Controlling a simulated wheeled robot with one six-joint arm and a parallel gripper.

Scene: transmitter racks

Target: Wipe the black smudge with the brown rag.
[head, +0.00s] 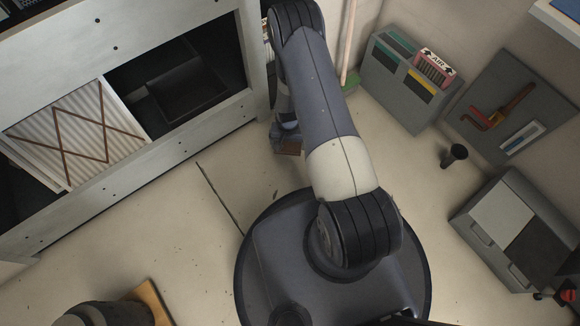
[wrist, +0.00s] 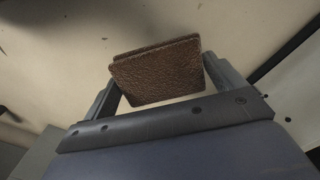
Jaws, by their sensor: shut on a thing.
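My gripper (wrist: 160,88) is shut on the brown rag (wrist: 158,74), a folded, rough-textured pad held between the two fingers in the wrist view. The arm hides part of the gripper. I cannot make out the black smudge for certain in either view. Pale floor lies behind the rag in the wrist view.
The rack (head: 190,128) with a pleated filter (head: 75,135) stands at the left. Grey wall bins (head: 408,82), a tool board (head: 512,110), a small black cup (head: 454,155) and a grey cabinet (head: 520,228) are at the right. The floor (head: 150,225) between is mostly clear.

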